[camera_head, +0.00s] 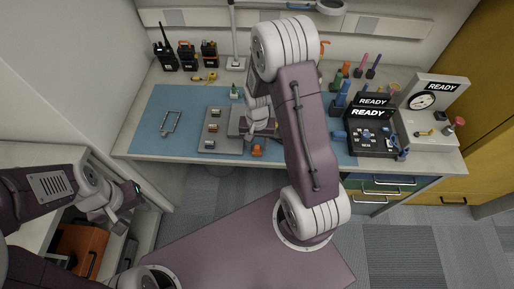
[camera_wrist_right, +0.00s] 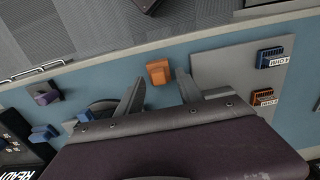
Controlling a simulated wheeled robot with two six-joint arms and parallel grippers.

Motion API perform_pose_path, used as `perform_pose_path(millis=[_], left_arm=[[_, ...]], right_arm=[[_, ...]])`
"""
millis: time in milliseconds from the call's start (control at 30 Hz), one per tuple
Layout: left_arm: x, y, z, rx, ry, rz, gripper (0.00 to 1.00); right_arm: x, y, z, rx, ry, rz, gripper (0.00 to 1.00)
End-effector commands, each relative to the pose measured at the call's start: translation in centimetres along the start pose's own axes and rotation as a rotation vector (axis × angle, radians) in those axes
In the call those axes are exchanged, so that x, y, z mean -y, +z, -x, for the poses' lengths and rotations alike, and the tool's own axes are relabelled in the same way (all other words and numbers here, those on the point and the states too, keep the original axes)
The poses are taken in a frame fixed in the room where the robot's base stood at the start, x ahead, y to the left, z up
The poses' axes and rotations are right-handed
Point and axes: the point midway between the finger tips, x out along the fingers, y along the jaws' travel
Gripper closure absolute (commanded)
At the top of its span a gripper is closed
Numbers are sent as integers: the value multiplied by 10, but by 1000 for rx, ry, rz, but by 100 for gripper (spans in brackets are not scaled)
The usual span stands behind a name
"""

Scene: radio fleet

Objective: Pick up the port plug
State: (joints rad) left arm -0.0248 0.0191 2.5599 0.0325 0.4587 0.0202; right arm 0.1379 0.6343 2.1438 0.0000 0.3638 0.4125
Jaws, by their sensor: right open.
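A small orange block (camera_head: 257,150), which looks like the port plug, lies on the blue mat (camera_head: 165,105) near the table's front edge. In the right wrist view the orange block (camera_wrist_right: 158,72) shows just beyond and between the fingertips, untouched. My right gripper (camera_wrist_right: 160,88) is open and empty above the mat; in the head view (camera_head: 262,128) my own arm partly covers it. My left gripper (camera_head: 130,198) is off the table at the lower left, and its jaws are too small to read.
A black console (camera_head: 375,140) marked READY and a gauge stand (camera_head: 430,95) are to the right. Radios (camera_head: 187,55) stand at the back left. A grey frame (camera_head: 170,122) lies on the mat.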

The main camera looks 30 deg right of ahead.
Motion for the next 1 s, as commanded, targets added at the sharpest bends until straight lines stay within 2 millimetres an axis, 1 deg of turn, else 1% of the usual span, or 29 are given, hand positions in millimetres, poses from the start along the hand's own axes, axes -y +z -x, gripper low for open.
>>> perform_pose_path(millis=[67,200,233,267,300,367,400,667,767,867,967,1000], left_arm=[[0,0,0,0,0,0,64],[0,0,0,0,0,0,64],[0,0,0,0,0,0,64],[0,0,0,0,0,0,64],[0,0,0,0,0,0,64],[0,0,0,0,0,0,64],[0,0,0,0,0,0,64],[0,0,0,0,0,0,64],[0,0,0,0,0,0,64],[0,0,0,0,0,0,64],[0,0,1,0,0,0,64],[0,0,1,0,0,0,64]], right_arm=[[0,0,-3,0,0,0,56],[0,0,-3,-1,0,0,56],[0,0,-3,-1,0,0,59],[0,0,-3,-1,0,0,68],[0,0,-3,-1,0,0,79],[0,0,-3,0,0,0,95],[0,0,-3,0,0,0,100],[0,0,-2,-1,0,0,100],[0,0,1,-2,-1,0,100],[0,-1,11,-3,-2,0,100],[1,-1,27,-5,-2,0,100],[1,-1,35,-6,-3,0,100]])
